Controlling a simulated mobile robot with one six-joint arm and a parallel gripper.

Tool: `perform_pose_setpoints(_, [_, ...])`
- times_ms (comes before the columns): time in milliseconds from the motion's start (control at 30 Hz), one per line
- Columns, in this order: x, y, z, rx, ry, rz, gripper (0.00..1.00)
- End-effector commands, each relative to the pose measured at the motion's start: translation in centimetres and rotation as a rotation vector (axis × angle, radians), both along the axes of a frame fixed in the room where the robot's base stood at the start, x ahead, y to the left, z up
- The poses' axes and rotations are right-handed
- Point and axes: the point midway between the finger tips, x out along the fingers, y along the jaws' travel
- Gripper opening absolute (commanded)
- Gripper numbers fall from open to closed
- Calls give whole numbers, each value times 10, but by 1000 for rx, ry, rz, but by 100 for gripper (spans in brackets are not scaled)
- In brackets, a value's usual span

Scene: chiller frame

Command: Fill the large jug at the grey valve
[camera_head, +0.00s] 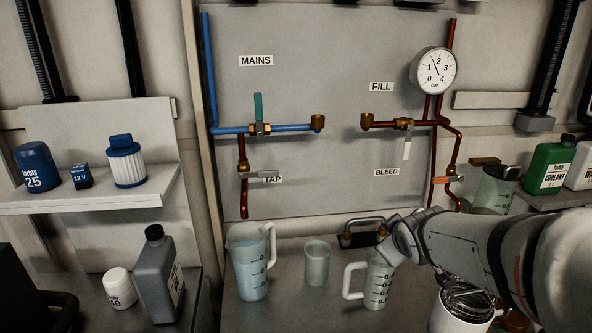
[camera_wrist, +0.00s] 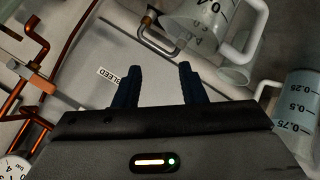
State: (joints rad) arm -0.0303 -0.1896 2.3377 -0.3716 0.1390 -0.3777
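The large jug (camera_head: 250,268), clear with a handle on its right, stands upright on the bench at left, below the TAP pipe end in the picture. Its lower part looks bluish. In the wrist view the jug (camera_wrist: 295,105) is at the right edge. The TAP valve (camera_head: 262,172) has a grey lever lying sideways. The FILL valve (camera_head: 407,125) has a pale grey lever hanging down. My gripper (camera_wrist: 160,68) is open and empty, apart from the jugs in the wrist view. Its fingers are hidden in the head view.
A smaller measuring jug (camera_head: 377,285) and a plain cup (camera_head: 316,265) stand right of the large jug. A teal-handled MAINS valve (camera_head: 258,110), an orange-handled BLEED valve (camera_head: 445,180) and a pressure gauge (camera_head: 433,69) are on the panel. A metal loop (camera_head: 364,224) is behind the jugs.

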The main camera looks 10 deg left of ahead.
Motion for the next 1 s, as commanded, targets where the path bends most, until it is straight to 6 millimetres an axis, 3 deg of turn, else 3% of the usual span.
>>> perform_pose_setpoints(33, [26,14,11,-56,-81,108,37])
perform_pose_setpoints(100, [56,41,26,-128,-207,278,37])
perform_pose_setpoints(200, [88,84,45,-232,-393,528,37])
perform_pose_setpoints(300, [102,131,58,-305,-576,762,37])
perform_pose_setpoints(500, [97,199,69,-363,-870,1104,37])
perform_pose_setpoints(733, [85,227,72,-360,-1011,1246,37])
perform_pose_setpoints(1000, [104,262,74,-359,-1018,1254,37])
